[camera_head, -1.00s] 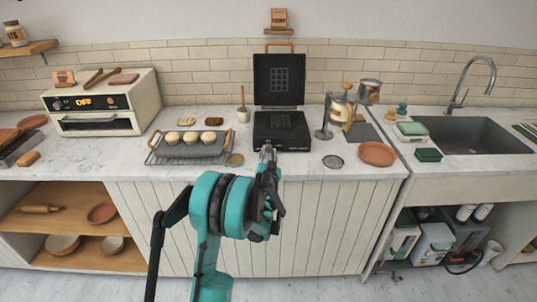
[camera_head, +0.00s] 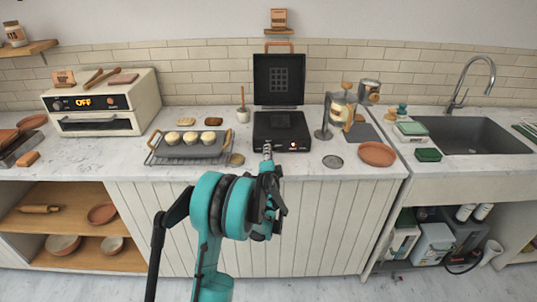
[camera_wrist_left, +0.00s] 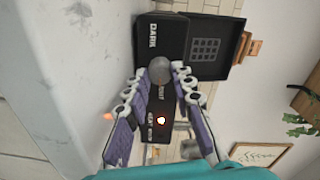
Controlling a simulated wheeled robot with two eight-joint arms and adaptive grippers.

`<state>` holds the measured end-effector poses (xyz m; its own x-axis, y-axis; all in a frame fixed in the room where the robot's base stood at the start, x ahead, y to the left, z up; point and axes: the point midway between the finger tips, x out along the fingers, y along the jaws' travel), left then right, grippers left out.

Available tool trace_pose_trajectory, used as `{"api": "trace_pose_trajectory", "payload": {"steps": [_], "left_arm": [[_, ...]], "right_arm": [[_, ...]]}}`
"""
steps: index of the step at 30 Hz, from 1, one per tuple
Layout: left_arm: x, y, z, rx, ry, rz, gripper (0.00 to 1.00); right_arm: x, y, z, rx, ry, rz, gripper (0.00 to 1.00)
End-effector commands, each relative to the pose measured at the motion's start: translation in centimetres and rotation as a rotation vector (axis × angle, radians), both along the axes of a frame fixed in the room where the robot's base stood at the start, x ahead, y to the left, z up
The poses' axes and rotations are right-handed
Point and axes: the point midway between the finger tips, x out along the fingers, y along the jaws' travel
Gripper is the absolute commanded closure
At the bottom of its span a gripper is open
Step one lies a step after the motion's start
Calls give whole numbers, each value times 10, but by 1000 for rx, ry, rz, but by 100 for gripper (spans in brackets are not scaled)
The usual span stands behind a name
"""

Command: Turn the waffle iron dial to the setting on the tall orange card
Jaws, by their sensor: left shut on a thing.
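The black waffle iron (camera_head: 282,131) stands on the counter with its lid (camera_head: 279,80) raised. Its round grey dial (camera_wrist_left: 159,70) is on the front panel, between my left fingertips in the left wrist view. My left gripper (camera_head: 267,151) is shut on the dial; it also shows in the left wrist view (camera_wrist_left: 155,76). The panel reads DARK on one side of the dial and HEAT near a glowing light (camera_wrist_left: 161,121). The dial's pointer is not clear. A tall orange-brown card (camera_head: 279,18) stands on the wall shelf; its print is too small to read. My right gripper is out of view.
Another orange-brown card (camera_head: 64,78) is on the oven (camera_head: 110,109).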

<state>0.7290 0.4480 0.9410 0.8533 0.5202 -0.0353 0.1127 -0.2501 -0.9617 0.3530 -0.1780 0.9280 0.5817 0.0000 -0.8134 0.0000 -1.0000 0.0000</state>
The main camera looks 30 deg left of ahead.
Motion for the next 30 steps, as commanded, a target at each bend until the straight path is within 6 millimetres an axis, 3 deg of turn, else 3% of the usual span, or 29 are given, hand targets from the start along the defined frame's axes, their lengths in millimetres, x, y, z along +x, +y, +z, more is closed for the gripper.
{"api": "trace_pose_trajectory", "payload": {"steps": [30], "left_arm": [[1, -1, -1, 815, 499, -2, 100]], "right_arm": [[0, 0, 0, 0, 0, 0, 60]]}}
